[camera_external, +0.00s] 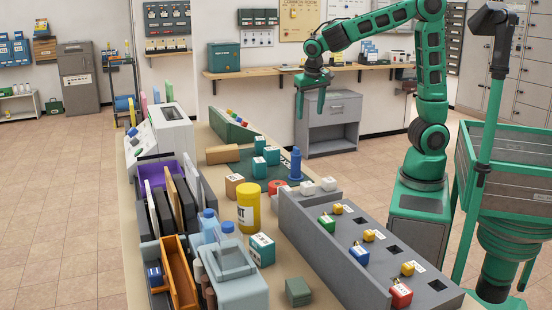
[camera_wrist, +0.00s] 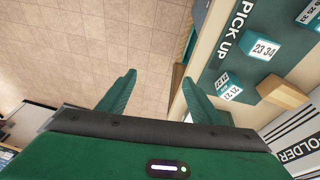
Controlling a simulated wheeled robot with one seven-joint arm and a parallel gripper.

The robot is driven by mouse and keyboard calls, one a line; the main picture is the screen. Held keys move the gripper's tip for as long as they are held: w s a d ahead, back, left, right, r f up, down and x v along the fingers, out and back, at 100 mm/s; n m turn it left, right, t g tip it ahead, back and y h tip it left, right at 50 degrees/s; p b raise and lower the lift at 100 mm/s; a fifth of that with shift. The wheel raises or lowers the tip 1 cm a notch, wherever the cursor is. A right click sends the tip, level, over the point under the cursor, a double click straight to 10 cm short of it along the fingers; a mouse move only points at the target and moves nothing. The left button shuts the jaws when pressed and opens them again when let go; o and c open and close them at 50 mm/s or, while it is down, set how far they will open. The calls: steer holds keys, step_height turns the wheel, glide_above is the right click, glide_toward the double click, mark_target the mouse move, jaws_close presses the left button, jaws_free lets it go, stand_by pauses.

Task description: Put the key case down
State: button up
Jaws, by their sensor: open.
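My gripper (camera_external: 311,100) is open and empty, raised in the air near the far end of the work table. In the wrist view its two green fingers (camera_wrist: 158,88) are spread with only floor tiles between them. Teal boxes with white number labels stand on the dark green pick-up mat (camera_wrist: 219,60); one box (camera_wrist: 262,47) reads "23 24" and a smaller-looking one (camera_wrist: 228,89) "21 22". These boxes (camera_external: 259,167) also show in the external view. I cannot tell which item is the key case; nothing is held.
Brown boxes (camera_external: 222,154) stand by the mat. A blue stamp-like object (camera_external: 295,165), a yellow canister (camera_external: 248,208) and a grey slotted rack (camera_external: 350,235) with coloured blocks crowd the table. A grey cabinet (camera_external: 328,125) stands behind. Floor beside the table is clear.

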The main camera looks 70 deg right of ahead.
steer(key=s+d+f+g, duration=0.1)
steer(key=s+d, duration=1.1)
steer(key=s+d+f+n+y, duration=0.1)
steer(key=s+f, duration=0.1)
steer(key=s, duration=0.6)
steer(key=s+d+f+y, duration=0.2)
steer(key=s, duration=0.6)
steer(key=shift+d+n, duration=0.25)
steer(key=shift+n, duration=0.15)
steer(key=shift+f, duration=0.1)
